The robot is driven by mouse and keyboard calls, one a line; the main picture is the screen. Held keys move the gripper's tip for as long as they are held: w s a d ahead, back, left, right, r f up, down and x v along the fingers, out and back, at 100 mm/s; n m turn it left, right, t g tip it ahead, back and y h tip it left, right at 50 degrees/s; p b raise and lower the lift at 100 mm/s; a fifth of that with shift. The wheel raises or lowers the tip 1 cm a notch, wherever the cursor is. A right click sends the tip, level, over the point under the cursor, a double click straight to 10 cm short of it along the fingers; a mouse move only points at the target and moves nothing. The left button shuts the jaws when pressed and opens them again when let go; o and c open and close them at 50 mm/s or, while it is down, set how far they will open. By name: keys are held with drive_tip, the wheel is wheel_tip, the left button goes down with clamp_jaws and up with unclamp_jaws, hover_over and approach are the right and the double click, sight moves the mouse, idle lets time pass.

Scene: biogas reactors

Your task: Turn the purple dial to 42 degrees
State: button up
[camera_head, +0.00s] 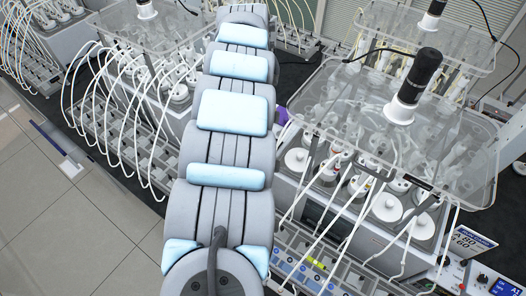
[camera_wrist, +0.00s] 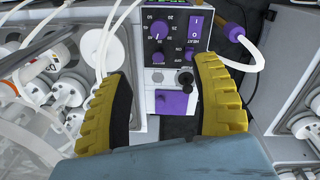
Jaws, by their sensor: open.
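The purple dial (camera_wrist: 159,29) shows in the wrist view near the top middle. It is a round knob on a dark panel (camera_wrist: 178,41) with white numbers around it. Its exact pointer angle is too small to read. My gripper (camera_wrist: 163,67) is open, with one yellow ridged finger on each side of the picture. The panel lies beyond the fingertips, and the dial appears between them, a little above; nothing is visibly gripped. In the head view my arm hides the gripper and the dial.
A purple-sleeved tube (camera_wrist: 235,32) curves close to the right finger. White tubes and jars crowd the left. In the head view, clear-topped reactors (camera_head: 400,130) stand right of my arm.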

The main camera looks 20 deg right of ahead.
drive_tip(key=f+p, duration=0.1)
drive_tip(key=f, duration=0.4)
drive_tip(key=f+p, duration=0.1)
drive_tip(key=f, duration=0.4)
drive_tip(key=f+p, duration=0.1)
drive_tip(key=f, duration=0.4)
drive_tip(key=shift+s+d+f, duration=0.1)
drive_tip(key=shift+s+d, duration=0.2)
drive_tip(key=shift+d, duration=0.1)
drive_tip(key=shift+f+p, duration=0.3)
drive_tip(key=shift+f, duration=0.7)
clamp_jaws()
